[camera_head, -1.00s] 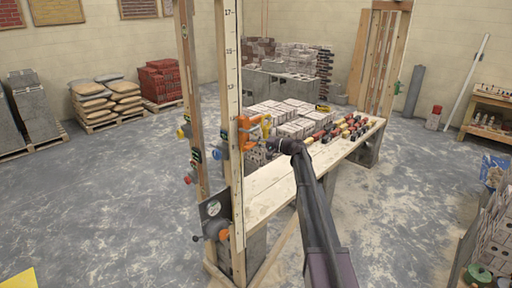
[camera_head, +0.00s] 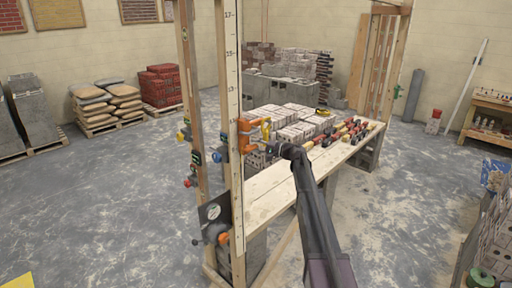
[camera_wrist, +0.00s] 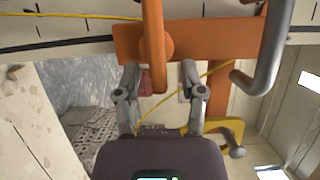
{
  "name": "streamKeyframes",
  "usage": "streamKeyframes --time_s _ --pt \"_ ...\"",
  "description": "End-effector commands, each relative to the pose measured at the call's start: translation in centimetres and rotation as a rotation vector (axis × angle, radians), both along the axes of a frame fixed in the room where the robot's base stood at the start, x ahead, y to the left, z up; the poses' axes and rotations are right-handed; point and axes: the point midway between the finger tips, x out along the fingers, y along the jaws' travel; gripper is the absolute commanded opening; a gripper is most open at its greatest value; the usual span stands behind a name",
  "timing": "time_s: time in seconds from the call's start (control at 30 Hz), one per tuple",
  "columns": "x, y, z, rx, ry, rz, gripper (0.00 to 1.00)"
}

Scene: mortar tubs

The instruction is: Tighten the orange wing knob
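The orange wing knob (camera_wrist: 153,35) stands upright in the wrist view, in front of an orange bracket (camera_wrist: 210,36) on the marked wooden post. In the head view the orange bracket (camera_head: 249,138) is on the near post, and the wing is too small to tell apart from it. My gripper (camera_wrist: 160,70) is open, with its two grey fingers apart. The fingertips are on either side of the knob's lower end in the picture. I cannot tell whether they touch it. In the head view my gripper (camera_head: 270,148) is just right of the bracket.
A grey bent rod (camera_wrist: 268,60) hangs close on the right in the wrist view. A yellow clamp (camera_wrist: 225,130) and a yellow line (camera_wrist: 70,15) are near the fingers. A plank bench (camera_head: 270,195) with bricks lies beside the posts. Another orange knob (camera_head: 216,233) is low on the post.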

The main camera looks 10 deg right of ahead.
Motion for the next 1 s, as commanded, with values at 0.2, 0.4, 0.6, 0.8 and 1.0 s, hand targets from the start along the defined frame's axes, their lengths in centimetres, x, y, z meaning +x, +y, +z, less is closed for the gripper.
streamKeyframes --time_s 0.2,0.4,0.6,0.8,1.0 --pt "-0.1 0.0 0.0 -0.002 0.000 0.001 0.53" --pt "-0.4 -0.5 -0.1 -0.003 -0.001 0.000 0.53" --pt "-1.3 -2.0 -0.1 -0.004 0.000 -0.002 0.53" --pt "-2.9 -4.6 -0.1 -0.003 0.001 -0.002 0.53" --pt "-4.5 -7.3 -0.1 -0.002 0.000 -0.002 0.53"
